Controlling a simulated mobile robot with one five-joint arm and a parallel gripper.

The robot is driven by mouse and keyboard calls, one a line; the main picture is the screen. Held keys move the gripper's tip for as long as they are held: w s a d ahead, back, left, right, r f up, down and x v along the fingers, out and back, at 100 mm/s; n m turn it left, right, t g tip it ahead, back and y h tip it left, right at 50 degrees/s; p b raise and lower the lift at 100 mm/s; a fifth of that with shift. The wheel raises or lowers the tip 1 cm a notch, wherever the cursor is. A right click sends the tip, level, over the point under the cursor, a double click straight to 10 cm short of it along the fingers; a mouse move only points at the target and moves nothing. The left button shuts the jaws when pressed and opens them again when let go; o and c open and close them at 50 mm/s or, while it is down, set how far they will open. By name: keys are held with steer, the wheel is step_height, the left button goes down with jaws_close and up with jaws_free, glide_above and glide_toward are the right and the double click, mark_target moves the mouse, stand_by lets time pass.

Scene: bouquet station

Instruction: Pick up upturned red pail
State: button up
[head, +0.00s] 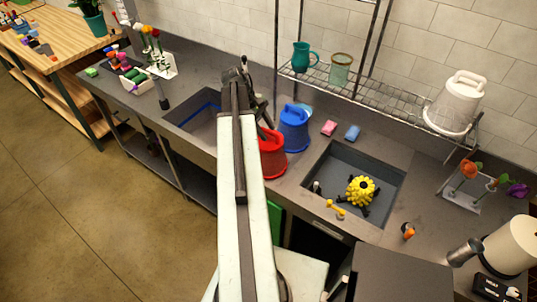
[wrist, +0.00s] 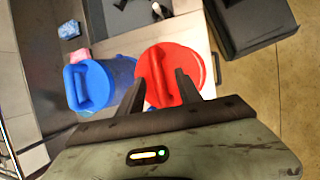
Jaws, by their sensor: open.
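The upturned red pail (head: 272,158) stands on the grey counter beside the sinks, partly hidden by my arm in the head view. In the wrist view the red pail (wrist: 190,62) shows its flat base up, with a raised red handle across it. My gripper (wrist: 161,76) is open, its two dark fingers spread either side of the handle's near end in that picture. I cannot tell how far above the pail they are. In the head view my gripper is mostly hidden behind my arm.
An upturned blue pail (head: 293,130) stands close beside the red one. Pink (head: 329,128) and blue (head: 352,132) sponges lie behind. A wire shelf (head: 370,98) with mugs and a white pail hangs above.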

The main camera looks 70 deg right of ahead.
steer(key=shift+x, duration=0.85)
steer(key=shift+w+r, duration=0.1)
steer(key=shift+r, duration=0.05)
jaws_close()
stand_by(0.5)
